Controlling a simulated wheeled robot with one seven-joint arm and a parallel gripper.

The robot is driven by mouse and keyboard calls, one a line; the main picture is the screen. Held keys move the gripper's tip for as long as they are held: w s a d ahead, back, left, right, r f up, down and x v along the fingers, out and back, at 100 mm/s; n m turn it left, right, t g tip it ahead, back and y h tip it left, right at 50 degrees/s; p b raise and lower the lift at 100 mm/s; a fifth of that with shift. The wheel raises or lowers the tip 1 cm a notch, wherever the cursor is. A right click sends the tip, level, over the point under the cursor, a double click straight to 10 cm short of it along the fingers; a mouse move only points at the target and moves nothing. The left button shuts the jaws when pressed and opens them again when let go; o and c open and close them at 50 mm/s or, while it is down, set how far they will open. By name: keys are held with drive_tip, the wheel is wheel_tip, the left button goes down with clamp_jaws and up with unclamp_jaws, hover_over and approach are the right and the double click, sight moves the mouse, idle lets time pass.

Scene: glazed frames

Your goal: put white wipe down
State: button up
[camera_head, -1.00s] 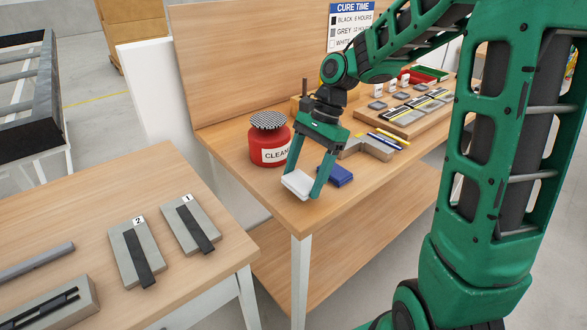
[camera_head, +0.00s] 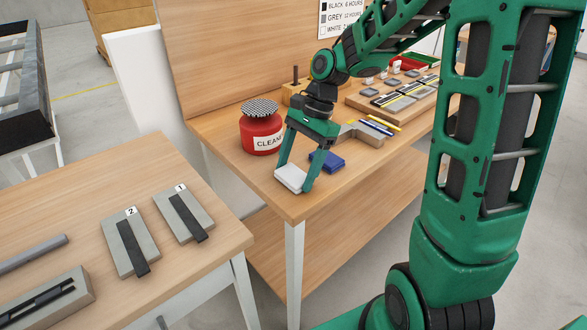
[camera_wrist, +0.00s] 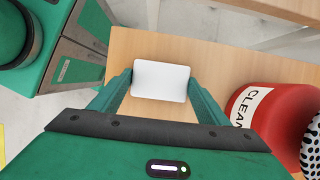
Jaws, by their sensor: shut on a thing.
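The white wipe (camera_head: 290,178) is a small flat white pad at the near left corner of the workbench top. It also shows in the wrist view (camera_wrist: 160,80), between the two green fingers. My gripper (camera_head: 294,178) is shut on it, one finger on each side. The wipe is at or very close to the bench surface; I cannot tell whether it touches. A blue wipe (camera_head: 326,161) lies on the bench just to the right of my gripper.
A red can labelled CLEAN (camera_head: 262,134) stands behind the wipe. A grey angled block (camera_head: 362,134) and trays are further right. A separate table (camera_head: 70,205) at left holds blocks marked 1 and 2. The bench's front edge is close to the wipe.

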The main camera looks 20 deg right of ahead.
drive_tip(key=shift+s+f, duration=0.15)
drive_tip(key=shift+f, duration=0.2)
drive_tip(key=o, duration=1.1)
drive_tip(key=shift+f, duration=0.1)
drive_tip(key=shift+d, duration=0.1)
drive_tip(key=w+a+v, duration=0.1)
drive_tip(key=v, duration=1.1)
drive_tip(key=s+d+f+n+h, duration=0.1)
drive_tip(key=s+d, duration=0.3)
drive_tip(key=s, duration=0.4)
drive_tip(key=s+d+f+n+h, duration=0.1)
drive_tip(key=s+d+f+n, duration=0.2)
drive_tip(key=s, duration=0.6)
drive_tip(key=s+d+f+n+t+h, duration=0.1)
drive_tip(key=s+d+f+n+h, duration=0.1)
drive_tip(key=s+d+n, duration=0.2)
drive_tip(key=s+d, duration=0.2)
drive_tip(key=s, duration=0.2)
drive_tip(key=shift+s+f, duration=0.2)
drive_tip(key=shift+s, duration=0.1)
drive_tip(key=shift+d, duration=0.1)
